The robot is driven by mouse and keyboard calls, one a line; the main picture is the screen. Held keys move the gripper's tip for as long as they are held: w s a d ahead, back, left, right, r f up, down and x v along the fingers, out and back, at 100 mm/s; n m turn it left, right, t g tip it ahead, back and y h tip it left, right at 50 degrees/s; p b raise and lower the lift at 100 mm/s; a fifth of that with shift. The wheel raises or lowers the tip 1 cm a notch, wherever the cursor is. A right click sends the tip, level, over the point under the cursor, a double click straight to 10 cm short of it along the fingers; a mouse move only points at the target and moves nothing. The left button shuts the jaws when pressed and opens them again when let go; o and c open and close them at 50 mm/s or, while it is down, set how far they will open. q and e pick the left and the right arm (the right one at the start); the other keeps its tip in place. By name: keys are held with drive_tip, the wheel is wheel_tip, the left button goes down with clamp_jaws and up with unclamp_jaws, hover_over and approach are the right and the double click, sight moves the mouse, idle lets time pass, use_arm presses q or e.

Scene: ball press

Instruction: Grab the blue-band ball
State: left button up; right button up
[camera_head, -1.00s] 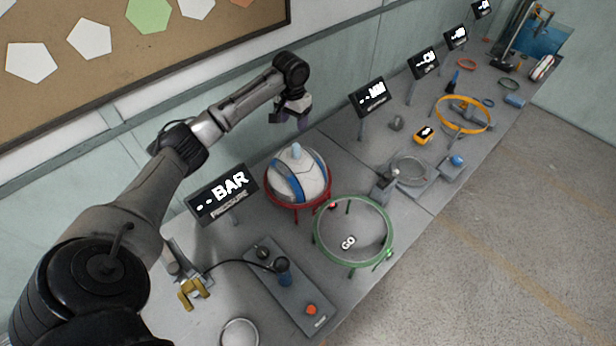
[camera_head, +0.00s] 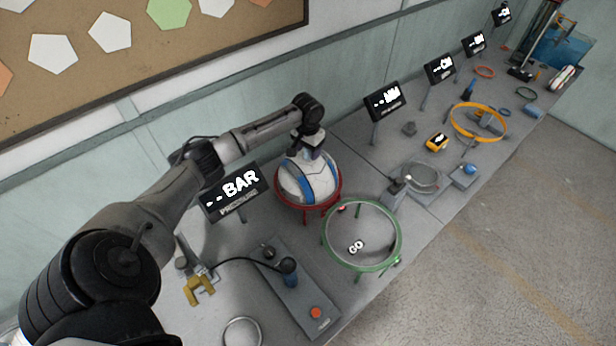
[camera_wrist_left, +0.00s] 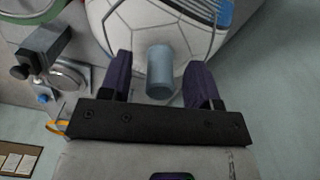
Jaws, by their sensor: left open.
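The blue-band ball (camera_head: 296,185) is white with blue bands and sits in a red ring stand (camera_head: 308,205). It also shows in the left wrist view (camera_wrist_left: 140,28), with a blue-grey cylindrical knob (camera_wrist_left: 160,70) sticking out of it. My left gripper (camera_head: 310,152) is just above the top of the ball, pointing down. In the left wrist view, its two purple fingers (camera_wrist_left: 160,82) are open, one on each side of the knob, with gaps showing between. In the head view the knob is hidden by the gripper. My right gripper is not in view.
A green ring stand (camera_head: 325,243) marked GO stands in front of the ball. The BAR display (camera_head: 236,192) stands left of it, near my arm. A panel with a red button (camera_head: 316,312) lies in front. More displays and an orange ring stand (camera_head: 479,121) line the bench to the right.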

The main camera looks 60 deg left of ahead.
use_arm(q)
drive_tip(key=shift+f, duration=0.85)
drive_tip(key=shift+c, duration=0.5)
clamp_jaws()
